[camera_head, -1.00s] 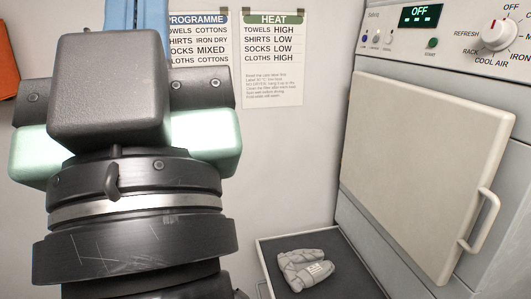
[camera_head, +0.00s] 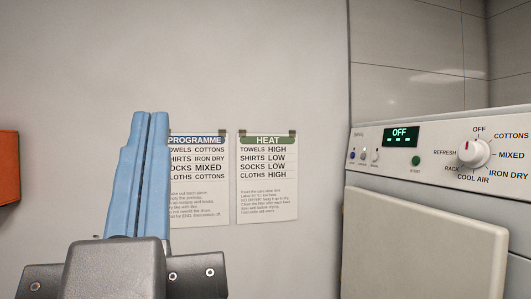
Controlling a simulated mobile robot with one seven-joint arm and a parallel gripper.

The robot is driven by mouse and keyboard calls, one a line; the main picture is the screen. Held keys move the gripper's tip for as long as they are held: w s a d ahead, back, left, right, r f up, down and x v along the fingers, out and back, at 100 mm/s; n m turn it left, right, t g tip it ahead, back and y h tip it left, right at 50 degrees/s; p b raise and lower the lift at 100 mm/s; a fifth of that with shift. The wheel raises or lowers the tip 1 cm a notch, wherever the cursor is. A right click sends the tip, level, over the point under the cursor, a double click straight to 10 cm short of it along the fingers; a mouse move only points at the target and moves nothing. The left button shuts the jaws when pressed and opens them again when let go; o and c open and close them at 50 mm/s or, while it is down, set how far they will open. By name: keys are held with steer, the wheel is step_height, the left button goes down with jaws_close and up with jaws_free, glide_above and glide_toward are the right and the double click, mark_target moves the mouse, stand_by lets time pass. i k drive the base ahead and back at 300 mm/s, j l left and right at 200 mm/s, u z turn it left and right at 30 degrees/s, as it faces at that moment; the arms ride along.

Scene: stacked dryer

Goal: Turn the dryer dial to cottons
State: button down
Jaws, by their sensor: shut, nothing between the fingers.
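The dryer dial (camera_head: 473,153) is a round white knob with a red mark, on the dryer's front panel at the right. The mark sits on the knob's upper left part, roughly toward OFF. The word COTTONS (camera_head: 511,135) is printed to the upper right of the dial. The dryer's display (camera_head: 401,137) reads OFF. My gripper (camera_head: 151,114) has two blue fingers that point up, pressed together and empty. It is at the left in the picture, well apart from the dial.
A programme sheet (camera_head: 199,205) and a heat sheet (camera_head: 268,205) hang on the wall; the programme sheet is partly behind my gripper. The dryer's pale door (camera_head: 425,240) is below the panel. A green START button (camera_head: 416,160) is left of the dial. An orange object (camera_head: 8,165) is at the left edge.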

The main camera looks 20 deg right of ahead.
mark_target(476, 154)
steer(key=i+l+z, duration=0.75)
steer(key=i+l, duration=0.05)
steer(key=i, duration=0.1)
